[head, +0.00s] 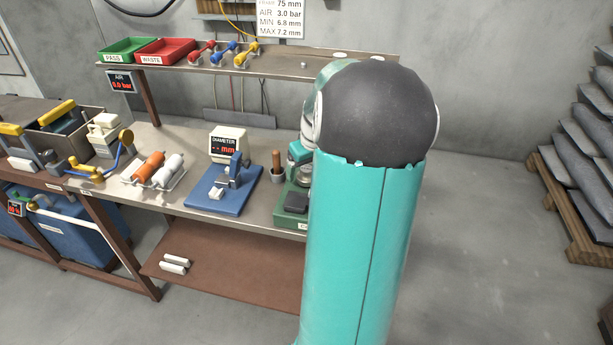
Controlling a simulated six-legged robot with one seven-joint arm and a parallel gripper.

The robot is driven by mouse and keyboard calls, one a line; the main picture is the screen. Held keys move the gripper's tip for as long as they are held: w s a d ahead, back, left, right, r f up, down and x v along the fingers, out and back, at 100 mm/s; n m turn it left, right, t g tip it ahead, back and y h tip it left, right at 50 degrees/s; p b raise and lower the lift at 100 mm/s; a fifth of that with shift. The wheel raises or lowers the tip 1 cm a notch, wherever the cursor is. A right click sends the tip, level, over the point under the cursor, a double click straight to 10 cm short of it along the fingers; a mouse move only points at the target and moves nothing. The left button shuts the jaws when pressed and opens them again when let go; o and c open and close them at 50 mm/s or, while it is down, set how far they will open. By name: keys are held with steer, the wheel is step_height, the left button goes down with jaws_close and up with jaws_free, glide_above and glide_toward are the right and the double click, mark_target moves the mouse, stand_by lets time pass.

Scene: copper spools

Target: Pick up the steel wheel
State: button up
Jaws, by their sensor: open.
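I cannot make out a steel wheel for certain. A green-based bench device (293,207) with grey metal parts stands at the right of the workbench (150,205), and my arm hides much of it. My own large teal arm link and dark round joint fill the right middle of the head view. My gripper does not show; the arm may hide it.
A blue-based gauge (222,192) with a diameter display (228,144) stands mid-bench. Orange and white spools (158,170) lie left of it. Green (127,50) and red (165,51) trays sit on the upper shelf. Stacked grey sheets (590,150) stand right. Floor at lower right is clear.

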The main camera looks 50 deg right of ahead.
steer(key=shift+w+f, duration=0.1)
steer(key=shift+f, duration=0.3)
steer(key=shift+r, duration=0.1)
steer(key=c, duration=1.1)
steer(key=shift+d+r, duration=0.1)
steer(key=shift+r, duration=0.4)
step_height(320, 180, up, 2)
steer(key=shift+r, duration=0.1)
steer(key=s+a+r, duration=0.2)
steer(key=a+r, duration=0.1)
steer(key=a, duration=0.1)
steer(key=s+a+r, duration=0.1)
steer(key=a+r, duration=0.2)
steer(key=a, duration=0.1)
steer(key=s+a+r, duration=0.2)
steer(key=a+r, duration=0.1)
steer(key=a, duration=0.2)
steer(key=shift+s+r, duration=0.3)
steer(key=shift+r, duration=0.1)
